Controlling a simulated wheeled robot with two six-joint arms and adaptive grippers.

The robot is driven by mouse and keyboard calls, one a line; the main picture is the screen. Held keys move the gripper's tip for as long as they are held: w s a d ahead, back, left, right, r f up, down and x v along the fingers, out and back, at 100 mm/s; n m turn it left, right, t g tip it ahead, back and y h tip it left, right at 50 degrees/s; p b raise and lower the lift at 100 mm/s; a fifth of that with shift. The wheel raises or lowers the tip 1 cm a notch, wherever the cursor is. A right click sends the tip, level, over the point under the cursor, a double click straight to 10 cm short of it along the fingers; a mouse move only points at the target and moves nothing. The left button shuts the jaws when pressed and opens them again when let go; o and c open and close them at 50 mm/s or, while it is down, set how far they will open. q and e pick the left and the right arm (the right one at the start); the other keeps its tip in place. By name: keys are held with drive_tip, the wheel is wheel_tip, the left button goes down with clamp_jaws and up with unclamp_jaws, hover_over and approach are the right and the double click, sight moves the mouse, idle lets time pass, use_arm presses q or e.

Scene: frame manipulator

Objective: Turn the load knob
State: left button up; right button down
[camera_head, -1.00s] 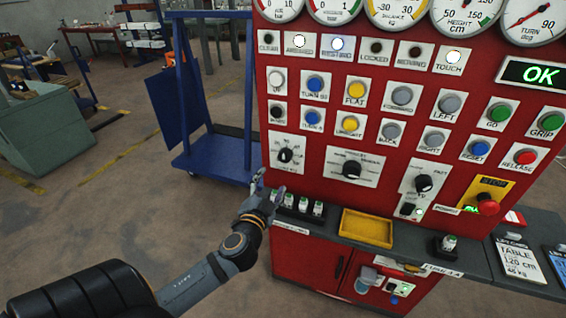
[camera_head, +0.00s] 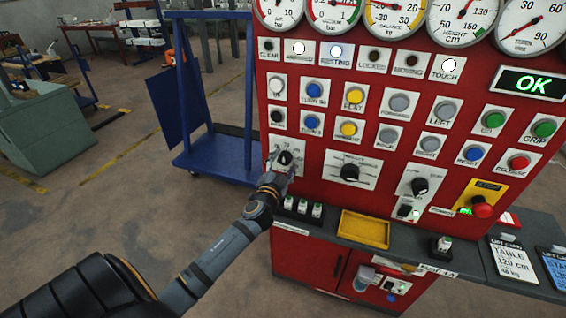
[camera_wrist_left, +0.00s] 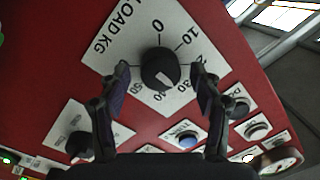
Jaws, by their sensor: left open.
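The load knob (camera_wrist_left: 160,68) is a black round knob with a pale pointer mark on a white plate reading LOAD KG (camera_wrist_left: 115,42), with numbers around it. In the head view the knob (camera_head: 285,158) sits at the lower left of the red panel. My left gripper (camera_wrist_left: 160,72) is open, with one finger on each side of the knob; I cannot tell whether they touch it. In the head view this gripper (camera_head: 279,168) is right at the plate and covers part of it. My right gripper is not in view.
The red panel (camera_head: 262,95) carries several buttons, other knobs (camera_head: 349,172) and gauges above. A red stop button (camera_head: 482,207) is at the right. A shelf with a yellow tray (camera_head: 365,229) juts out below. A blue cart (camera_head: 215,155) stands left of the panel.

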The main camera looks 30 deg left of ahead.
use_arm(q)
drive_tip(key=c, duration=1.1)
drive_tip(key=shift+c, duration=0.2)
drive_tip(key=shift+m, duration=0.3)
drive_tip(key=m, duration=0.3)
drive_tip(key=shift+f, duration=0.1)
drive_tip(key=m, duration=0.7)
drive_tip(key=shift+s+m+t, duration=0.1)
drive_tip(key=shift+m+t, duration=0.2)
drive_tip(key=shift+m, duration=0.1)
drive_tip(key=shift+m+p, duration=0.35)
drive_tip(key=shift+m, duration=1.45)
drive_tip(key=shift+f+m+h, duration=0.1)
drive_tip(key=shift+m+h, duration=0.2)
drive_tip(key=shift+h, duration=0.1)
